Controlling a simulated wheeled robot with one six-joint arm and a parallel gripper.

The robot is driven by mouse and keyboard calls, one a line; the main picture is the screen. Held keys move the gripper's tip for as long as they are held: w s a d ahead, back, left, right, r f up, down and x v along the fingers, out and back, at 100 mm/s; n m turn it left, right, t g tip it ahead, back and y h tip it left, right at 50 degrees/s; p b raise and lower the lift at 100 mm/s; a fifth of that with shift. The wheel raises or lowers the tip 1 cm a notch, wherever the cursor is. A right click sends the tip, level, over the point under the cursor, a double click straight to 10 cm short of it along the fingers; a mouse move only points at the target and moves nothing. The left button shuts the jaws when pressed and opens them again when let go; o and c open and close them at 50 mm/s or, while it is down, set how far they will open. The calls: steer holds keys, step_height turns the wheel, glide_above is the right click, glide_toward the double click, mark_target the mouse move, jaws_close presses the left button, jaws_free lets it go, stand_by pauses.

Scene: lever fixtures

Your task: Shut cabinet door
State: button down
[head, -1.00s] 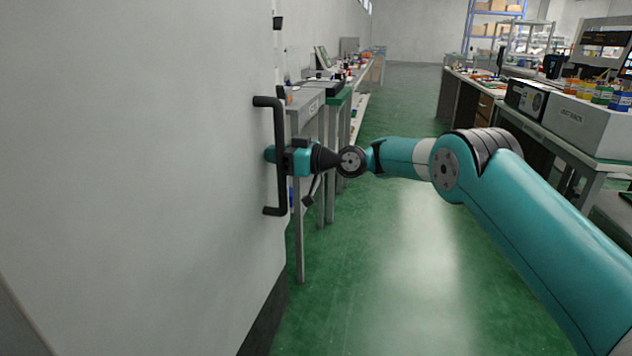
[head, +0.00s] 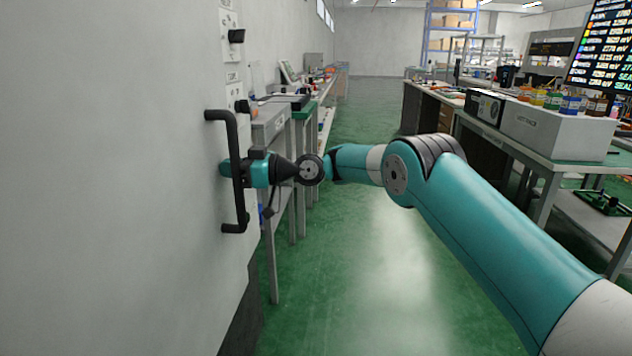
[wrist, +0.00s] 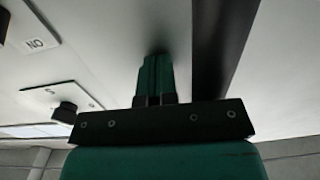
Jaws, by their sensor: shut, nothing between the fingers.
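The cabinet door (head: 110,190) is a large pale grey panel filling the left of the head view. Its black upright bar handle (head: 236,150) is near the door's right edge. My gripper (head: 225,168), teal and black, reaches in from the right at mid-handle height. Its fingertips pass behind the bar, on the door side, and the bar hides part of them. In the wrist view the teal fingers (wrist: 155,75) are together and empty, pointing at the pale door surface, with the dark bar (wrist: 222,45) beside them on the right. I cannot tell whether they touch the door.
Small panels with black knobs (head: 236,36) show by the door's right edge; one knob (wrist: 66,112) shows in the wrist view. Benches (head: 270,125) stand beyond the door. A workbench with a grey box (head: 555,130) stands at right. The green floor (head: 380,235) between is clear.

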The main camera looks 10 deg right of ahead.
steer(key=v, duration=1.4)
steer(key=s+a+r+m+g+h, duration=0.1)
steer(key=s+a+r+g+h, duration=0.15)
steer(key=s, duration=0.55)
steer(key=s+a+r+m+g+h, duration=0.15)
steer(key=s+h, duration=0.25)
steer(key=s, duration=0.5)
steer(key=s+d+f+m+g+h, duration=0.1)
steer(key=s+d+m+h, duration=0.15)
steer(key=s, duration=0.55)
steer(key=s+d+f+m+h, duration=0.1)
steer(key=s+d+f+h, duration=0.15)
steer(key=s, duration=0.65)
steer(key=s+d+f+m+g+h, duration=0.15)
steer(key=s+d, duration=0.25)
steer(key=s, duration=0.4)
step_height(320, 180, up, 25)
steer(key=p, duration=2.5)
steer(key=shift+a+t, duration=0.2)
steer(key=shift+t, duration=0.15)
steer(key=shift+w+r, duration=0.1)
